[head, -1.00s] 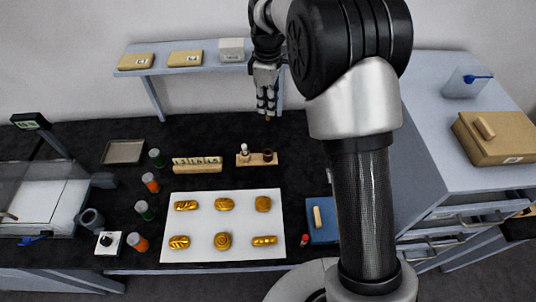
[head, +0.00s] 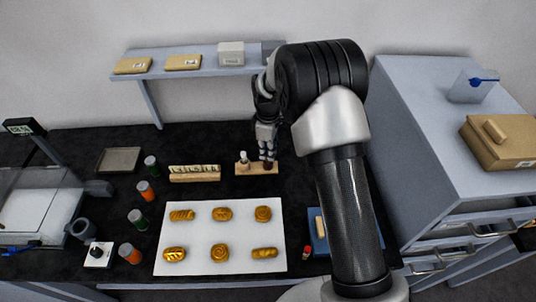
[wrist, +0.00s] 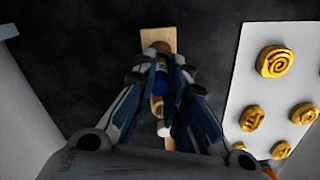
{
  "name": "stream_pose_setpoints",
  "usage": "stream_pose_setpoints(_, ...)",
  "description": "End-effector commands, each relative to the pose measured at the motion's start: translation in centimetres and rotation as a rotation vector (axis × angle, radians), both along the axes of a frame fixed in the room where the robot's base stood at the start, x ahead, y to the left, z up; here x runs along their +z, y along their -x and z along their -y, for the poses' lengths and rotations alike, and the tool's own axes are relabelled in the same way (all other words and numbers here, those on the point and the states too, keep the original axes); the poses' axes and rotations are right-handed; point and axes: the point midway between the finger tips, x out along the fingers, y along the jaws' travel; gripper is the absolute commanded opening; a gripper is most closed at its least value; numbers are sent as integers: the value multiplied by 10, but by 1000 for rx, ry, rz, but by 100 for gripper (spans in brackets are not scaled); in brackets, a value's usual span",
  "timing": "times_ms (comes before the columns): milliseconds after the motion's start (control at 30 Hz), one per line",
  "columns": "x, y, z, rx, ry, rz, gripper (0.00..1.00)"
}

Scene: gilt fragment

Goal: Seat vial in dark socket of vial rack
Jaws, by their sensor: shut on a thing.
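The wooden vial rack (head: 243,170) stands on the dark bench behind the white sheet. A white-topped vial (head: 243,157) stands upright at its left end. My gripper (head: 267,160) is over the right end, where the dark socket is now covered by the fingers. In the wrist view the rack (wrist: 160,36) runs beneath my gripper (wrist: 161,70). The fingers are shut on the vial (wrist: 160,86), which shows as a blue part between them. Its lower end is hidden, so I cannot tell whether it is inside the socket.
A second wooden rack (head: 194,176) with several slots stands just left of the vial rack. The white sheet (head: 190,261) with several golden pieces lies in front. A grey shelf (head: 195,65) is behind.

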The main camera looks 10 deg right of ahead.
Motion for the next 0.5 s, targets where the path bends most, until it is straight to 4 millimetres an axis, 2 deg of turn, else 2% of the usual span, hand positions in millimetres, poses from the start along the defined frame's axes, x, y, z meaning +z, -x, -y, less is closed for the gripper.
stream_pose_setpoints(33,-10,1,0,0,0,-2,0)
stream_pose_setpoints(100,-14,0,0,0,0,-1,0)
stream_pose_setpoints(467,-18,0,0,0,0,0,0)
stream_pose_setpoints(500,-17,0,0,0,0,0,15)
